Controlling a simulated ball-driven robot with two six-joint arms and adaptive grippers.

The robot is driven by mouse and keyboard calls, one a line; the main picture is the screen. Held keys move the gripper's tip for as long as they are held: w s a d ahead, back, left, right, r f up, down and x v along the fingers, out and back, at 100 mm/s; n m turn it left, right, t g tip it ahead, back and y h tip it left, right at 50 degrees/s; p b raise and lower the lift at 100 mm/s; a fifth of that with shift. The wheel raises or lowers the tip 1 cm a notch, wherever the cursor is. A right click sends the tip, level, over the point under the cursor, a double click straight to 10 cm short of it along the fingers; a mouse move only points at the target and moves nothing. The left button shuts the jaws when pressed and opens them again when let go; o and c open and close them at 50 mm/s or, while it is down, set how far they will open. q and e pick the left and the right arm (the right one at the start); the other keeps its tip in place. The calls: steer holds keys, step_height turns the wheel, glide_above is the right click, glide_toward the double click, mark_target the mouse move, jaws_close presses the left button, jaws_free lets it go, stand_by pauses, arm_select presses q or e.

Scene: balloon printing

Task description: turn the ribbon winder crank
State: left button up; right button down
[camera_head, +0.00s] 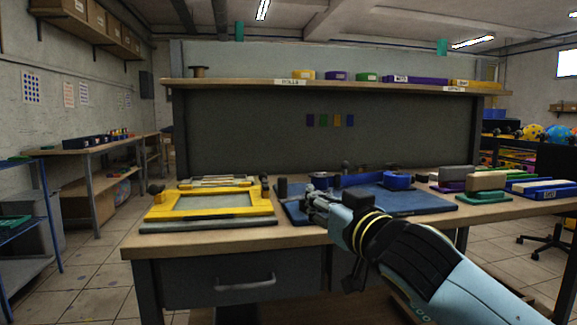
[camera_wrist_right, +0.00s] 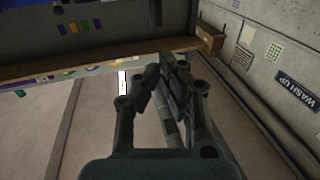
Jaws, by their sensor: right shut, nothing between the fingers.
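My right gripper (camera_head: 322,207) reaches in from the lower right over the front-left part of the blue mat (camera_head: 430,204). Its fingers are shut and empty; they also show shut in the right wrist view (camera_wrist_right: 172,75). Behind it on the mat is a blue device with a round blue spool (camera_head: 398,181) and a dark blue part to its left, perhaps the ribbon winder. I cannot make out its crank for certain. A dark rod end (camera_wrist_right: 155,12) shows at the top of the wrist view, apart from the fingers. My left gripper is out of view.
A yellow printing frame (camera_head: 157,212) lies on the bench to the left. A small dark cylinder (camera_head: 283,187) stands between frame and mat. Block-like tools (camera_head: 486,182) stand on the right. A shelf (camera_head: 235,84) with rolls and boxes runs above the back panel.

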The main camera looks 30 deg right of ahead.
steer(key=f, duration=0.1)
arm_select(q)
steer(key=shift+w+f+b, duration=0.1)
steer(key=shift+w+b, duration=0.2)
arm_select(e)
glide_toward(282, 188)
steer(key=w, duration=0.7)
steer(key=shift+d+r, duration=0.25)
steer(key=shift+d, duration=0.15)
steer(key=shift+w+g, duration=0.1)
steer(key=shift+g, duration=0.2)
